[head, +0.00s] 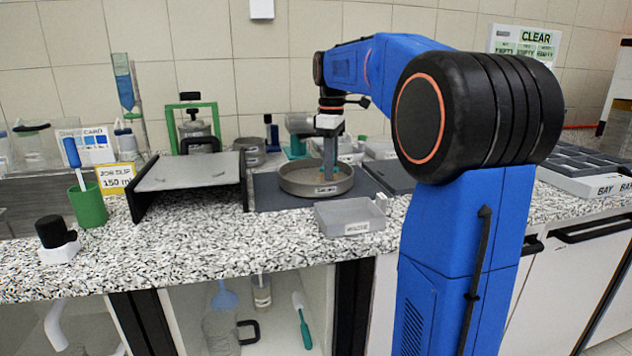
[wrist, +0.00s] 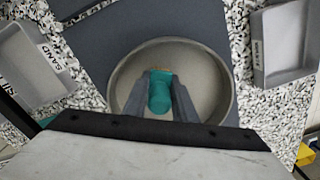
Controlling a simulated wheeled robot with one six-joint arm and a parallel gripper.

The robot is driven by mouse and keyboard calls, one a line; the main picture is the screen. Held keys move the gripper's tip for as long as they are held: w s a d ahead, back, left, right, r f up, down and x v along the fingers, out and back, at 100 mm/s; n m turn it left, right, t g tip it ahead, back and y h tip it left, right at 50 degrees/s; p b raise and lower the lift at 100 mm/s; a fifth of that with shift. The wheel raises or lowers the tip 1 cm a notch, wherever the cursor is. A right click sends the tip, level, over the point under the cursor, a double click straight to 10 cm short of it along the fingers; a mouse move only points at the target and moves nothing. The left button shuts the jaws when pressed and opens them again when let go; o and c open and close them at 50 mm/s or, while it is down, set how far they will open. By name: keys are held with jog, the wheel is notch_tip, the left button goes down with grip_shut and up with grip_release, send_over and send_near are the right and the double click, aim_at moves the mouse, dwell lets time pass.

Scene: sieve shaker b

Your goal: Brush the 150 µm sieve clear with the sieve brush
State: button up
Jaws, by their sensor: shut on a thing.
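The round grey sieve (head: 316,190) sits on a dark mat on the counter, with a small front label too small to read. In the wrist view its round pan and rim (wrist: 216,70) surround my fingertips from below. My gripper (head: 330,150) points down over the sieve, its fingers reaching into the sieve's outline. In the wrist view my gripper (wrist: 159,98) is shut on the teal sieve brush (wrist: 160,90), one finger on each side.
A grey tray (head: 350,216) labelled in front stands at the counter's front edge; another tray (wrist: 30,70) reads SAND. A grey sloped stand (head: 190,172) is left of the sieve. A green cup (head: 89,206) holds a blue-handled tool.

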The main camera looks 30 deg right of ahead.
jog(key=shift+r, duration=4.45)
jog(key=shift+a, duration=0.1)
